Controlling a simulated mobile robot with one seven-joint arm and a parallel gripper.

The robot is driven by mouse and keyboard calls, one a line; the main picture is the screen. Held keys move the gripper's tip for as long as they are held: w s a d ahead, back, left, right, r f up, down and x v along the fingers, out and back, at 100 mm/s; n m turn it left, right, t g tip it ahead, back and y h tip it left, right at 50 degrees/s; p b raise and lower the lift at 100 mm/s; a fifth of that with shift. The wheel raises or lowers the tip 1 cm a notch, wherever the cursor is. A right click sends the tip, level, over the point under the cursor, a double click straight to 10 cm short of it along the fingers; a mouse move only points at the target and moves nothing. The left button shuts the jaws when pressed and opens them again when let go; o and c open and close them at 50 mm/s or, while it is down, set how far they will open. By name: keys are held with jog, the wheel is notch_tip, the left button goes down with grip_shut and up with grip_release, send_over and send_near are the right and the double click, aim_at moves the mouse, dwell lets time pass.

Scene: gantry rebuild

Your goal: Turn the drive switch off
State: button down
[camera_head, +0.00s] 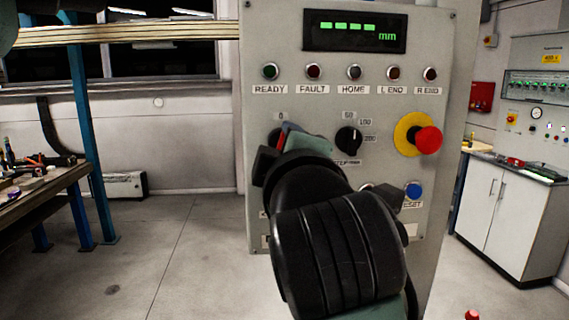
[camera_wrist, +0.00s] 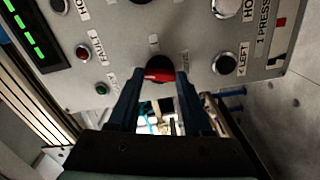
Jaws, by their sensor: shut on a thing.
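The drive switch is a black rotary knob with a red handle (camera_wrist: 158,75), on the grey control panel (camera_wrist: 205,65). In the wrist view my gripper (camera_wrist: 160,92) has one finger on each side of the red handle and is shut on it. In the head view my gripper (camera_head: 285,150) is against the left middle of the panel (camera_head: 320,100), and a little red of the switch (camera_head: 283,132) shows beside the fingers. My wrist hides most of the switch and its lower labels, so I cannot tell which mark it points to.
Close to the right are a black selector knob (camera_head: 348,140), a red emergency button (camera_head: 428,140) on a yellow ring and a blue button (camera_head: 413,190). Above are several indicator lamps and a green-lit display (camera_head: 353,31). A workbench (camera_head: 45,185) stands left; the floor between is clear.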

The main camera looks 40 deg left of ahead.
jog(key=shift+n+b, duration=0.85)
jog(key=shift+n, duration=0.75)
jog(key=shift+c, duration=1.6)
grip_release()
jog(key=v, duration=1.3)
jog(key=shift+b, duration=0.45)
jog(key=shift+a, duration=0.1)
